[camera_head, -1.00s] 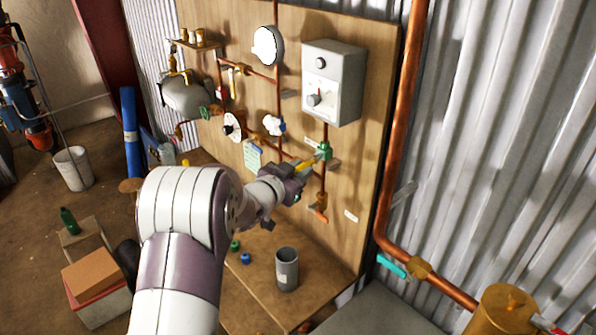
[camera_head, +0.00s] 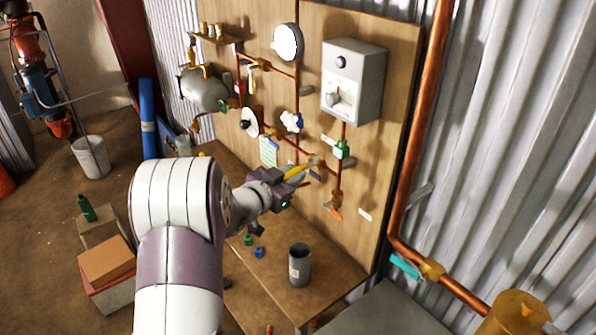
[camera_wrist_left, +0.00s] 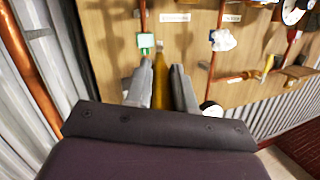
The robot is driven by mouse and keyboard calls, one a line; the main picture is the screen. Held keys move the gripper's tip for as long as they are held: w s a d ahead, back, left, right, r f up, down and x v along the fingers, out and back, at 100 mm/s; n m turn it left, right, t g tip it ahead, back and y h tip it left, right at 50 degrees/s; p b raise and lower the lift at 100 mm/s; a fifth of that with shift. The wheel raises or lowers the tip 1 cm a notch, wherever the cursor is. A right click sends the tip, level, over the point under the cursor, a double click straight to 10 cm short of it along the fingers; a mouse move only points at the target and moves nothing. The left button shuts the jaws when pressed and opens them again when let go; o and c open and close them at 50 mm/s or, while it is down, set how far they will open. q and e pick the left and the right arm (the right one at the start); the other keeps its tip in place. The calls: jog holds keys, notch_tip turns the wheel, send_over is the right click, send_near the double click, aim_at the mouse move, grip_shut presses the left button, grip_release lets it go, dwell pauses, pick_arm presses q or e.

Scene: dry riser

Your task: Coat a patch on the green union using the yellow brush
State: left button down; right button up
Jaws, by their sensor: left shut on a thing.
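The green union (camera_head: 342,150) sits on a copper pipe on the wooden board, below the grey box. It also shows in the left wrist view (camera_wrist_left: 146,41), with a paler area on its face; I cannot tell if that is coating. My left gripper (camera_head: 284,180) is shut on the yellow brush (camera_head: 296,171), whose tip points up and right toward the board. In the picture the tip is left of and a little below the union, apart from it. In the wrist view the brush (camera_wrist_left: 160,80) stands between the two fingers. My right gripper is not in view.
A grey box (camera_head: 354,80) with knobs and a round gauge (camera_head: 288,42) are mounted above. An orange-handled valve (camera_head: 337,208) is below the union. A grey cup (camera_head: 299,265) and small blue and green caps stand on the bench (camera_head: 315,295). A thick copper pipe (camera_head: 415,150) runs at right.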

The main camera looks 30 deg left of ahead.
pick_arm(q)
jog(key=shift+w+d, duration=0.1)
jog(key=shift+s+a+p, duration=0.15)
jog(key=shift+s+a, duration=0.2)
jog(key=shift+s, duration=0.4)
jog(key=shift+s+a+p, duration=0.15)
jog(key=shift+s+a, duration=0.15)
jog(key=shift+s, duration=0.45)
jog(key=shift+w, duration=0.15)
